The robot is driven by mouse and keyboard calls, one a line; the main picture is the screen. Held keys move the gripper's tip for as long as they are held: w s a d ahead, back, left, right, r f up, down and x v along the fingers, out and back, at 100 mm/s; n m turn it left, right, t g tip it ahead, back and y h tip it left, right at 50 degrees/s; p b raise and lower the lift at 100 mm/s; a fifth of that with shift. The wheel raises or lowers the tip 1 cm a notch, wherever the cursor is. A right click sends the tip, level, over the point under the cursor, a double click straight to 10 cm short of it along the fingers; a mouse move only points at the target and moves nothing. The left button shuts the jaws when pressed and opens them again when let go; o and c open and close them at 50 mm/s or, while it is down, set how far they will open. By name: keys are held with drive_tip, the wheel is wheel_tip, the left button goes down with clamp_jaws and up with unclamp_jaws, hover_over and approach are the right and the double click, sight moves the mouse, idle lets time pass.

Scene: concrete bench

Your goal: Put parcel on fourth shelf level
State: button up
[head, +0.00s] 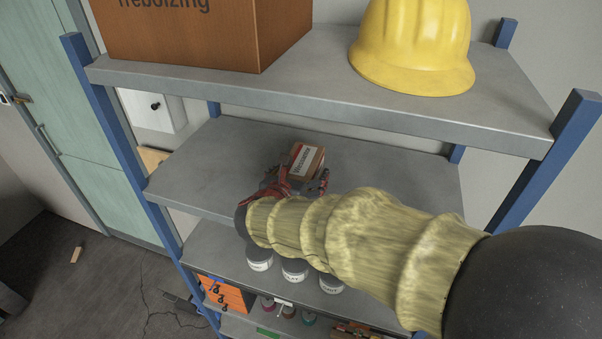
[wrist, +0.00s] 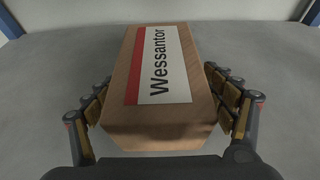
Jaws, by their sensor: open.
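The parcel is a small brown box (head: 305,160) with a white and red label. It sits on the grey shelf board (head: 400,178) just below the top board. In the wrist view the parcel (wrist: 158,75) fills the middle, and its label reads "Wessantor". My gripper (head: 297,182) is at this shelf with its jaws open. In the wrist view its fingers (wrist: 160,88) stand on either side of the parcel, very close to its sides. I cannot tell whether they touch it. My arm hides part of this shelf and those below.
The top board (head: 330,82) carries a large brown box (head: 200,35) and a yellow helmet (head: 415,45). Blue posts (head: 110,130) stand at the corners. Lower boards hold several jars (head: 293,268) and orange boxes (head: 226,295). The parcel's board is bare to its left and right.

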drive_tip(key=shift+r, duration=0.2)
drive_tip(key=shift+s+a+r, duration=0.15)
drive_tip(key=shift+s+a, duration=0.05)
drive_tip(key=shift+s, duration=0.1)
drive_tip(key=b+v, duration=0.1)
drive_tip(key=v, duration=1)
drive_tip(key=shift+s, duration=0.15)
